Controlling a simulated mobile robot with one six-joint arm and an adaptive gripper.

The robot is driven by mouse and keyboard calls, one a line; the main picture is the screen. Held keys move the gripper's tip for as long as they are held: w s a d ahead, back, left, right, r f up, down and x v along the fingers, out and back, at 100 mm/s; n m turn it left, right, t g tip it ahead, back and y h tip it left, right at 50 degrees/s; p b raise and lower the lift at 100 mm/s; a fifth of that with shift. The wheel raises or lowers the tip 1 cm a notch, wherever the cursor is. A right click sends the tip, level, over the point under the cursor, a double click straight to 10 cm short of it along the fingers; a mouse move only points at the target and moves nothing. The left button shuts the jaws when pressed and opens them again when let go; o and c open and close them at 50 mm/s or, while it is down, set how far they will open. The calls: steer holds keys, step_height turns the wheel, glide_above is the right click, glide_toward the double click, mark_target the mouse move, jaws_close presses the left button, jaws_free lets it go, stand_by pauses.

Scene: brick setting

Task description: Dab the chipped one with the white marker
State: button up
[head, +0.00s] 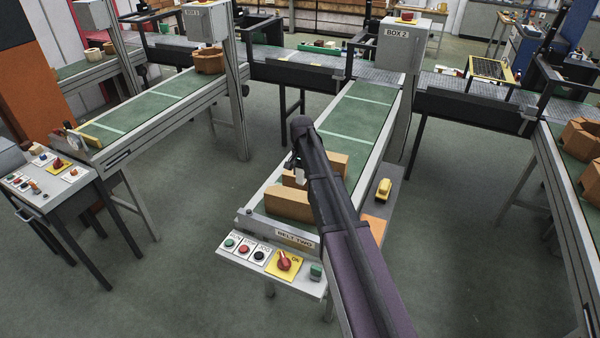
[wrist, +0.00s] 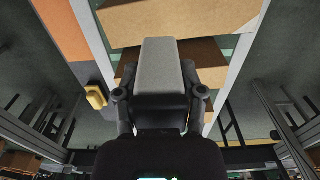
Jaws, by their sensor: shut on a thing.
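Orange-tan bricks lie on belt two. A front brick (head: 288,204) is near the belt's end, and another brick (head: 337,163) behind it is partly covered by my arm. In the wrist view the front brick (wrist: 180,27) is at the top, with the other brick (wrist: 205,52) below it. I cannot make out a chip on either. My gripper (head: 299,172) is over the rear brick, partly hidden by my arm. In the wrist view my gripper (wrist: 160,95) is shut on a pale block-shaped thing, seemingly the white marker (wrist: 162,62); contact with a brick cannot be told.
A side shelf right of the belt holds a yellow block-shaped thing (head: 383,188) and an orange patch (head: 373,228). The belt's control panel (head: 270,258) with a red switch is at the near end. Box 2 (head: 402,45) stands at the far end.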

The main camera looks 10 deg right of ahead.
mark_target(301, 184)
steer(key=shift+f+b, duration=2.4)
steer(key=shift+f, duration=0.25)
steer(key=shift+f+b, duration=0.45)
steer(key=shift+b, duration=0.05)
steer(key=shift+s, duration=0.1)
stand_by(0.8)
steer(key=shift+r, duration=0.1)
steer(key=shift+r+p, duration=3.4)
steer(key=shift+p, duration=0.1)
